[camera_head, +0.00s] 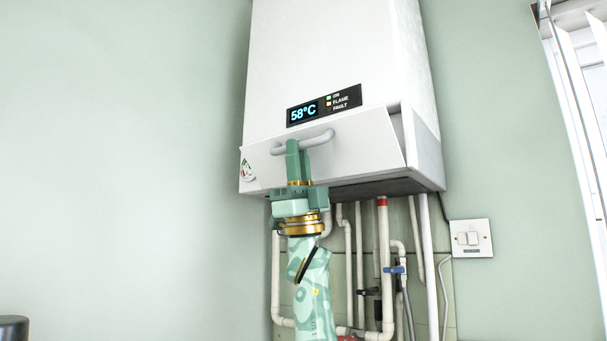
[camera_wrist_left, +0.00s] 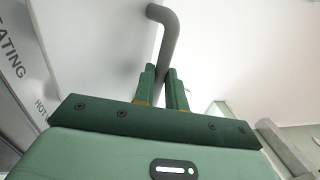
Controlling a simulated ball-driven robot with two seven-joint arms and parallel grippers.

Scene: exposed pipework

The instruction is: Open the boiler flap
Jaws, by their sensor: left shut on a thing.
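The white boiler (camera_head: 330,60) hangs on the wall, with a dark display reading 58°C. Its flap (camera_head: 355,146) is the lower front panel; its top edge is tilted out from the body, and a gap shows at its right end. A grey bar handle (camera_head: 318,139) runs across the flap. My left gripper (camera_head: 292,150) reaches up from below and is shut on the handle. In the left wrist view the green fingers (camera_wrist_left: 165,84) close around the handle (camera_wrist_left: 168,42). My right gripper is not in view.
White pipes (camera_head: 385,260) with a blue-handled valve (camera_head: 394,270) run down below the boiler, behind and right of my arm. A wall switch (camera_head: 471,238) sits at the right. Window blinds (camera_head: 580,100) hang at the far right. The wall at left is bare.

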